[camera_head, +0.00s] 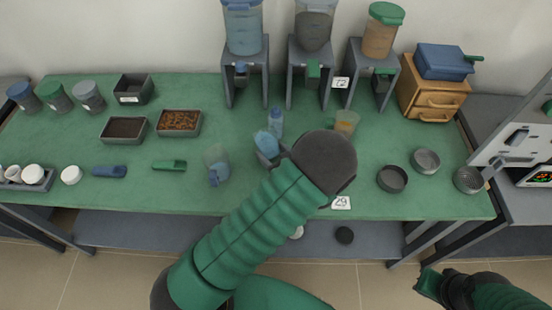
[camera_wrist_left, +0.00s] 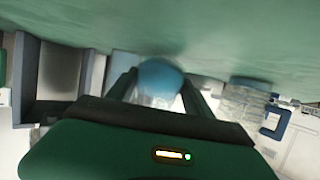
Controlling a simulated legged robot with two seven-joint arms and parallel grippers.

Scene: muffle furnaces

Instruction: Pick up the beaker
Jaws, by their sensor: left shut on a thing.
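My left gripper (camera_wrist_left: 160,94) has its fingers on both sides of a blue and clear beaker-like vessel (camera_wrist_left: 158,76) and is shut on it. In the head view this vessel (camera_head: 267,144) shows at the end of my left arm, looking tilted; the arm hides part of it and most of the gripper. Whether it touches the table cannot be told. Another clear vessel with a blue handle (camera_head: 216,158) stands to its left; it also shows in the left wrist view (camera_wrist_left: 246,98). My right gripper (camera_head: 432,286) is low at the right, beyond the table's front edge, its jaws unclear.
A blue bottle (camera_head: 276,120) stands just behind the held vessel, and an orange-filled cup (camera_head: 346,122) to its right. Dispensers on grey stands (camera_head: 248,60) line the back of the green table (camera_head: 110,205). Trays and scoops lie left, round dishes (camera_head: 392,179) right.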

